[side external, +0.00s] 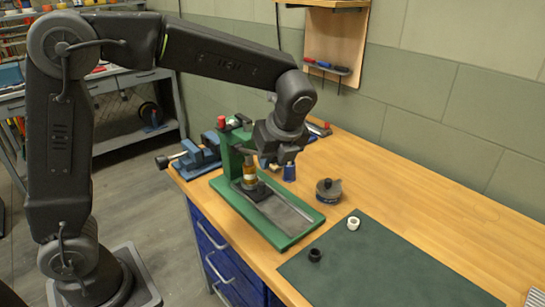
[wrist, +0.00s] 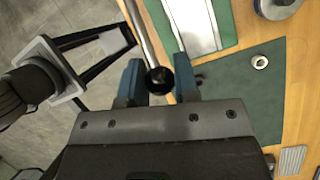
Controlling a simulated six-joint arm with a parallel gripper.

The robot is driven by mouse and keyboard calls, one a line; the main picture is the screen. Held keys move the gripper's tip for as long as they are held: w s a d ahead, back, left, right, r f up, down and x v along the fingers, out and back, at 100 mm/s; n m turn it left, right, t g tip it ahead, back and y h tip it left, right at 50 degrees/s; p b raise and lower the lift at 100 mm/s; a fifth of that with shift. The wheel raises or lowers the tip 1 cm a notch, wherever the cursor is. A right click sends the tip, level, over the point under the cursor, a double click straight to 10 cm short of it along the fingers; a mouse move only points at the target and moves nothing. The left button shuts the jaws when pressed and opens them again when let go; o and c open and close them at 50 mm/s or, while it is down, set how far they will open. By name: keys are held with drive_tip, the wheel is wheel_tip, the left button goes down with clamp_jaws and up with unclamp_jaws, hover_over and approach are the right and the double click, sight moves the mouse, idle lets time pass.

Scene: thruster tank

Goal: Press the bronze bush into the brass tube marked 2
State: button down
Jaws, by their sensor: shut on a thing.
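The green press (side external: 226,155) stands at the bench's left end. A brass-coloured tube (side external: 250,178) stands upright on the dark block of its base, under the ram. I cannot read a number on it. The bronze bush cannot be told apart from the tube and ram at this size. My gripper (side external: 277,166) is beside the press, to the right of the tube in the side view. In the wrist view its blue fingers (wrist: 159,76) are shut on the black ball knob (wrist: 159,81) of the press's lever rod (wrist: 139,30).
A dark green mat (side external: 385,265) holds a white ring (side external: 353,223) and a black ring (side external: 314,255). A dark round lidded piece (side external: 328,190) stands right of the press. A blue vise (side external: 196,158) is behind it on the left.

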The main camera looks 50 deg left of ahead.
drive_tip(key=shift+r, duration=0.1)
drive_tip(key=shift+a+r+h, duration=0.4)
drive_tip(key=shift+r+h, duration=0.3)
drive_tip(key=shift+r, duration=0.05)
drive_tip(key=a+r+h, duration=0.1)
drive_tip(key=r+h, duration=0.1)
drive_tip(key=a+r+h, duration=0.2)
drive_tip(key=shift+r, duration=0.1)
drive_tip(key=a+r+h, duration=0.3)
drive_tip(key=a+h, duration=0.2)
drive_tip(key=a, duration=0.2)
drive_tip(key=shift+a+r+h, duration=0.25)
drive_tip(key=shift+r+h, duration=0.15)
drive_tip(key=c, duration=0.9)
unclamp_jaws()
drive_tip(key=shift+o, duration=0.2)
